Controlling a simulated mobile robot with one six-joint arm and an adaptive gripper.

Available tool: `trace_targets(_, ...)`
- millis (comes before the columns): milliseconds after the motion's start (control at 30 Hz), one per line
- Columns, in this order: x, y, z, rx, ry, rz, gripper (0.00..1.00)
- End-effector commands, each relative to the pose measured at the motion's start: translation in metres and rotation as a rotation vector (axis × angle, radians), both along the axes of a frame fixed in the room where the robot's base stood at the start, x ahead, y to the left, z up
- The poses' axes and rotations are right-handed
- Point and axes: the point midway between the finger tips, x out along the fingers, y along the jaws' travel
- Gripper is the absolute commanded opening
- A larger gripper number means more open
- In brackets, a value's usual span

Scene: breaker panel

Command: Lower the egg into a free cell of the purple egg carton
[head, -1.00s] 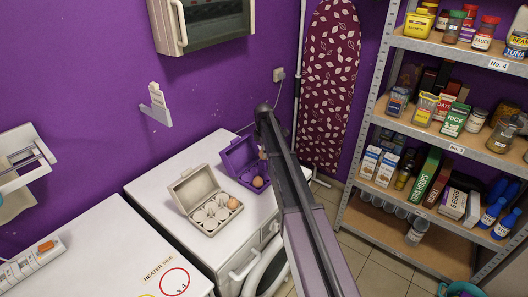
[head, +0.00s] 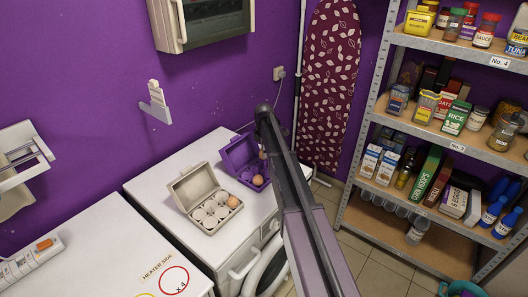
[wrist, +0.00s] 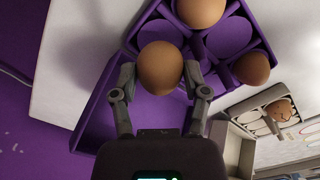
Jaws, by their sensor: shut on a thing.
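My gripper (wrist: 160,85) is shut on a brown egg (wrist: 161,68), held between its two fingertips in the wrist view. The open purple egg carton (wrist: 105,112) lies beneath and beyond it, and two brown eggs sit in its cells, one at the top (wrist: 201,12) and one at the right (wrist: 251,69). Empty purple cells show between and left of them, such as one cell (wrist: 229,38). The held egg overlaps the carton's near cells, so its height above them is hard to tell. In the head view the purple carton (head: 238,153) stands on the white machine, partly hidden by my arm.
An open grey carton (head: 190,187) with one brown egg (head: 232,202) stands left of the purple one on the white machine top (head: 160,181). The purple wall is behind. A stocked shelf (head: 440,145) stands at the right.

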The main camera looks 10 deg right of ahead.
Motion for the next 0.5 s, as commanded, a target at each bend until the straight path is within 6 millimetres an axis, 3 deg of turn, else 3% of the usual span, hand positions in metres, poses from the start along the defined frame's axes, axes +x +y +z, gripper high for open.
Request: trace_targets(500, 0.0, 0.0, -0.0061, 0.0, 0.0, 0.0, 0.12)
